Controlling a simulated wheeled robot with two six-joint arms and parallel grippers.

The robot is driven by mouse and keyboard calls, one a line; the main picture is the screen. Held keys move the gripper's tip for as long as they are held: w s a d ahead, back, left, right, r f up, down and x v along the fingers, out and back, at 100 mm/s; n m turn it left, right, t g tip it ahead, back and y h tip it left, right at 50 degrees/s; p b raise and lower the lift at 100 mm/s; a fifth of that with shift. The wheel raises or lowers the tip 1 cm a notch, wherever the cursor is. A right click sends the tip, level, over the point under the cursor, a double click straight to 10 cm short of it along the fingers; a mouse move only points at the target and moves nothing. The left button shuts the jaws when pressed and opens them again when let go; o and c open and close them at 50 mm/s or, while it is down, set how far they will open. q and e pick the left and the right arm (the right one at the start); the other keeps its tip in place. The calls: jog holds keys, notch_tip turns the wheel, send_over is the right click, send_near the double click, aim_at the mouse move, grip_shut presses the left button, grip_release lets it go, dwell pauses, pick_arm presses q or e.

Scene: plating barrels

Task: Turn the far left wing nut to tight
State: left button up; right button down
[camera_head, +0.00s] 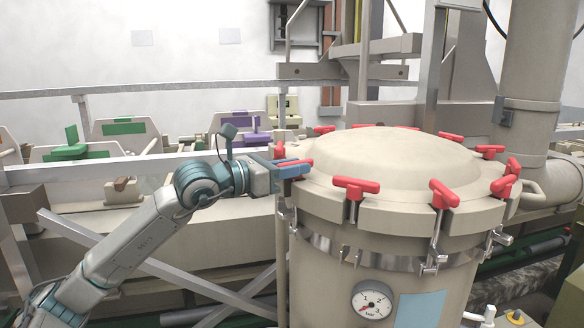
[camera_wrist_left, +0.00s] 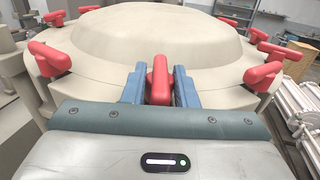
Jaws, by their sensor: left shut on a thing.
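A beige round vessel (camera_head: 375,161) with a domed lid stands at the right of the head view, with several red wing nuts around its rim. My left gripper (camera_head: 300,166) reaches in from the left and is at a wing nut on the rim's left side. In the left wrist view its two blue fingers (camera_wrist_left: 159,86) are shut on a red wing nut (camera_wrist_left: 159,75), one on each side. In the head view the fingers mostly hide this nut. My right gripper is not in view.
Other red wing nuts stand close by, at the front left (camera_head: 355,188) and front (camera_head: 444,194) of the rim. A pressure gauge (camera_head: 372,300) is on the vessel's front. A metal rail (camera_head: 110,167) runs behind my left arm. A thick pipe (camera_head: 535,80) rises at the right.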

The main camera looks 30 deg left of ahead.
pick_arm(q)
jog(key=shift+m+g+h+b, duration=0.3)
jog(key=shift+m+h, duration=0.1)
jog(key=shift+h, duration=0.2)
jog(key=shift+a+m+g+h+b, duration=0.1)
jog(key=shift+m+g+h+b, duration=0.3)
jog(key=shift+h, duration=0.3)
jog(key=m+g+h+b, duration=0.1)
jog(key=m+g+h, duration=0.2)
jog(key=h, duration=0.1)
jog(key=shift+w+m+g, duration=0.15)
jog(key=shift+m+g, duration=0.25)
jog(key=m+g+h, duration=0.1)
jog(key=m+g, duration=0.1)
jog(key=g, duration=0.2)
jog(key=m+g+h, duration=0.2)
jog(key=m+g, duration=0.1)
jog(key=shift+w+a+r+g, duration=0.1)
jog(key=shift+w+r+g, duration=0.1)
jog(key=shift+g, duration=0.2)
jog(key=shift+w+f+m+g, duration=0.1)
jog(key=shift+f+m+g, duration=0.05)
jog(key=shift+m+g, duration=2.45)
jog(key=shift+n+g, duration=0.3)
jog(key=shift+g, duration=0.4)
jog(key=o, duration=1)
